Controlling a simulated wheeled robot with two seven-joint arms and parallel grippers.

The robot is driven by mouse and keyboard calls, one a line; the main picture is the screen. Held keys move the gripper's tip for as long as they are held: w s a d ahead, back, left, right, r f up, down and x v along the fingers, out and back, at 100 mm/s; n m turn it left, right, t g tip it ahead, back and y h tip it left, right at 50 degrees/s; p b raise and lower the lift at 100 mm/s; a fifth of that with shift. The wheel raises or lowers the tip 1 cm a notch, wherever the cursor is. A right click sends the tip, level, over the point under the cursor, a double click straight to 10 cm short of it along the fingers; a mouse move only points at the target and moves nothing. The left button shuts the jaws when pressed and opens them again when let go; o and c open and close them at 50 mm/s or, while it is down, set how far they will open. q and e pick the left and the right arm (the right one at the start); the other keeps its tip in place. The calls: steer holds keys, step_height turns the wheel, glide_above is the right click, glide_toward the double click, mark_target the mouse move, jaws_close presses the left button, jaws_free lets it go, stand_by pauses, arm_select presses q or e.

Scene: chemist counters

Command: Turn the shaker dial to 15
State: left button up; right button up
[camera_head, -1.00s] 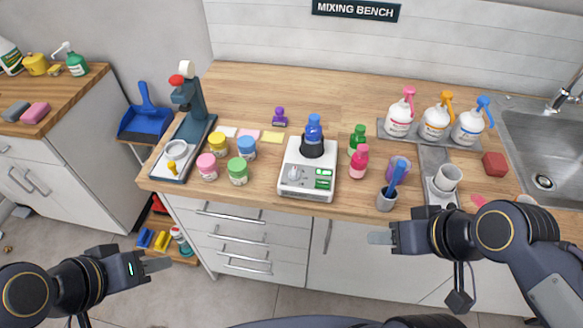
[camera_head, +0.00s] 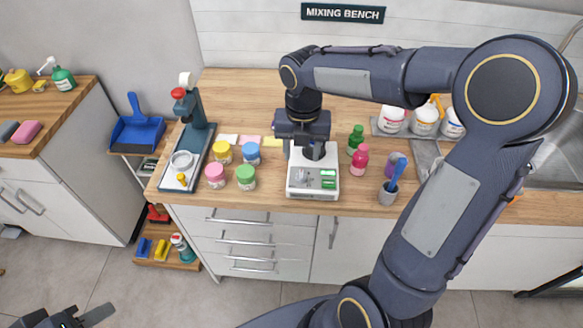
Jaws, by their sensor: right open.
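The shaker (camera_head: 313,191) is a white box on the wooden counter with green displays on the right of its front panel. Its dial is on the left of the panel; it is small here, and its setting cannot be read. My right gripper (camera_head: 303,155) is open and points down over the shaker, covering its top and the blue flask seen there earlier. I cannot tell whether the fingers touch the dial. My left gripper (camera_head: 88,316) is low at the bottom left, away from the counter; its opening cannot be judged.
Pink (camera_head: 215,176) and green (camera_head: 246,177) jars stand left of the shaker, with yellow and blue ones behind. Green (camera_head: 355,140) and pink (camera_head: 361,160) bottles and a grey cup (camera_head: 388,193) stand to its right. My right arm crosses in front of the pump bottles and sink.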

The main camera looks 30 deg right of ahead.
mark_target(301, 173)
step_height(301, 173, down, 7)
steer(key=shift+r, duration=0.1)
stand_by(0.3)
steer(key=c, duration=1)
